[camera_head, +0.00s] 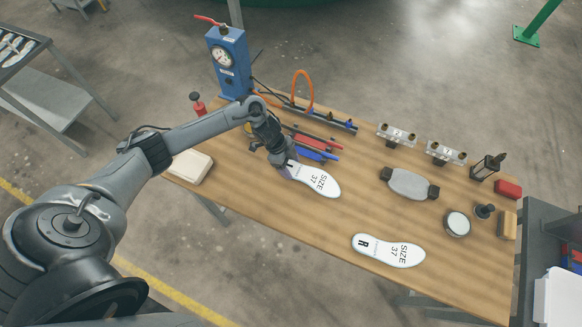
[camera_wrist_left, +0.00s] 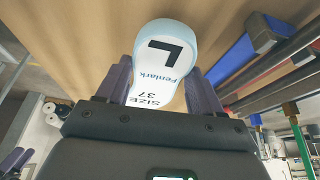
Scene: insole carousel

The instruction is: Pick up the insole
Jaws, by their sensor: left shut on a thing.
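A white insole (camera_head: 318,180) marked "SIZE 37" is at the middle of the wooden table in the head view. My left gripper (camera_head: 284,168) is at its left end and is shut on it. In the left wrist view the same insole (camera_wrist_left: 165,60) shows a black "L" and sits between the two purple fingers of my left gripper (camera_wrist_left: 160,85). A second white insole (camera_head: 388,251), marked "R" and "SIZE 37", lies flat near the table's front edge. My right gripper is not in view.
On the wooden table (camera_head: 300,228), red and blue tools (camera_head: 316,148) lie just behind my left gripper. A blue gauge box (camera_head: 229,62) stands at the back left. A grey pad (camera_head: 409,184), a round tin (camera_head: 457,223) and metal fixtures (camera_head: 396,136) are to the right.

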